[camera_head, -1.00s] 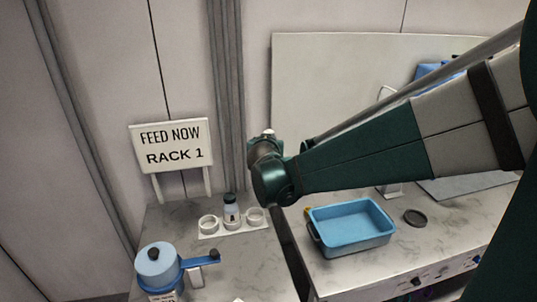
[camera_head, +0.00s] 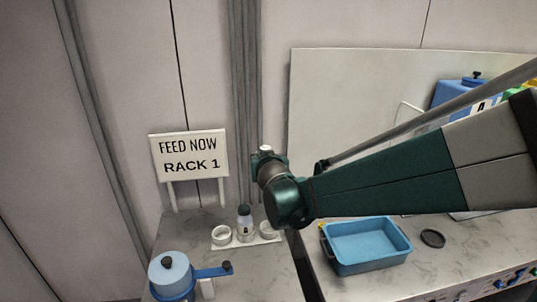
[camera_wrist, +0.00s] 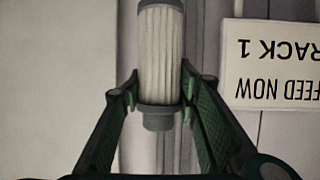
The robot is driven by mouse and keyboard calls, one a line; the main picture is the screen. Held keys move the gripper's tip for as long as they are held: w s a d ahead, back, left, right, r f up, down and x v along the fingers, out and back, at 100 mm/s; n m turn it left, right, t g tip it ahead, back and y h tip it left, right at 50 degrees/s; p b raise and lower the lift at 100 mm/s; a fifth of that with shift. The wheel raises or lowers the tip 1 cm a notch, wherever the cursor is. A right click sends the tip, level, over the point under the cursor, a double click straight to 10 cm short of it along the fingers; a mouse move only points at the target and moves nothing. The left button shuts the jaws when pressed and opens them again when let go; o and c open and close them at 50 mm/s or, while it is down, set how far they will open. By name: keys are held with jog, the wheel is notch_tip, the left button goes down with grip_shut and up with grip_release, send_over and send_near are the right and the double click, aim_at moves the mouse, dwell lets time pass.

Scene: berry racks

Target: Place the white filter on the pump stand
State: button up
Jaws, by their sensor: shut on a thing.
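The white filter (camera_wrist: 160,52) is a pleated white cylinder with grey end caps in the wrist view. My gripper (camera_wrist: 160,84) is shut on it near the lower grey cap in that picture, one green finger on each side. In the head view my gripper (camera_head: 265,158) is up in the air, right of the sign; a small pale end (camera_head: 265,149) shows at its tip. I cannot tell for sure which thing is the pump stand. A blue pot-like device (camera_head: 172,278) with a black knob and a side arm stands at the lower left, partly cut off.
A sign reading FEED NOW RACK 1 (camera_head: 189,155) stands behind the left counter. A white holder (camera_head: 247,241) with round cups carries a small bottle (camera_head: 244,224). A blue tray (camera_head: 367,262) and a dark round lid (camera_head: 433,239) are on the right counter. A gap separates the counters.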

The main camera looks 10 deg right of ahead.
jog(key=s+a+r+n+g+y+p, duration=0.1)
jog(key=s+a+n+y, duration=0.2)
jog(key=a, duration=0.6)
jog(key=s+a+r+n+y, duration=0.1)
jog(key=a+n+y, duration=0.25)
jog(key=a, duration=0.65)
notch_tip(320, 180, down, 18)
jog(key=shift+d+y, duration=0.15)
jog(key=shift+y, duration=0.2)
dwell(0.5)
notch_tip(320, 180, down, 7)
jog(key=b, duration=0.3)
jog(key=shift+r+b, duration=0.2)
jog(key=shift+b, duration=0.1)
jog(key=shift+f, duration=0.2)
dwell(0.7)
jog(key=o, duration=1)
jog(key=shift+o, duration=0.2)
jog(key=shift+s, duration=0.1)
jog(key=v, duration=1.2)
jog(key=shift+r, duration=0.25)
